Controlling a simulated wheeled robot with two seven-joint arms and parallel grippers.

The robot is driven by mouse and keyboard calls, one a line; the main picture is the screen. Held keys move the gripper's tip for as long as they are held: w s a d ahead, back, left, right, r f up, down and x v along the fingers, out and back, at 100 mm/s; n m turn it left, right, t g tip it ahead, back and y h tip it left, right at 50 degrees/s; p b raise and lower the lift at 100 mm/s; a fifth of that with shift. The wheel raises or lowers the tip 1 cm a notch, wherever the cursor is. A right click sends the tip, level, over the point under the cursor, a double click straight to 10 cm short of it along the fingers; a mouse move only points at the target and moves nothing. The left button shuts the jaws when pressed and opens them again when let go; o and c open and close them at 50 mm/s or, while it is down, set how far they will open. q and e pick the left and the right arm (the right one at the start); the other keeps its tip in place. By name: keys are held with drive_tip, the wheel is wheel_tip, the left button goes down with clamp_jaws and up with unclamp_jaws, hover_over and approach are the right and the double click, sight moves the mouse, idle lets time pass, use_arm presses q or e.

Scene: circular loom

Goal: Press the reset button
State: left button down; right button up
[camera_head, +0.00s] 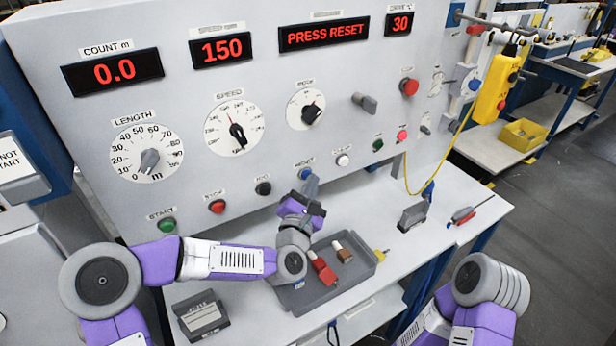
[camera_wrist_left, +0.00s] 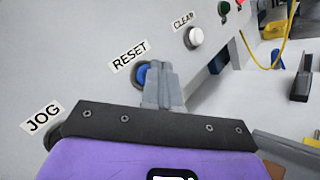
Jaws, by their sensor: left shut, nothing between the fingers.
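The blue reset button (camera_head: 305,173) is on the grey control panel, under its RESET label. In the left wrist view the blue button (camera_wrist_left: 141,75) shows just left of my fingertips, which cover its right side. My left gripper (camera_head: 309,184) is shut and empty, its fingers pointing at the panel by the button. In the left wrist view the closed fingers (camera_wrist_left: 161,78) overlap the button; I cannot tell whether they touch it. The panel display (camera_head: 324,33) reads PRESS RESET. My right arm shows at the lower right, but its gripper is out of view.
The black JOG button (camera_head: 264,188) and white CLEAR button (camera_head: 342,160) flank the reset button. The red STOP (camera_head: 217,207) and green START (camera_head: 167,225) buttons are farther left. A grey tray (camera_head: 352,289) with small parts sits below my left gripper on the white table (camera_head: 450,262).

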use_arm(q)
drive_tip(key=shift+w+a, duration=0.15)
idle(0.5)
drive_tip(key=shift+s+d+b, duration=0.5)
drive_tip(key=shift+s+b, duration=0.05)
drive_tip(key=shift+s, duration=0.2)
drive_tip(key=shift+s+d+b, duration=0.45)
drive_tip(key=shift+s+d, duration=0.25)
drive_tip(key=shift+s, duration=0.35)
drive_tip(key=shift+s+d+b, duration=0.45)
drive_tip(key=shift+s+d, duration=0.25)
drive_tip(key=shift+s, duration=0.3)
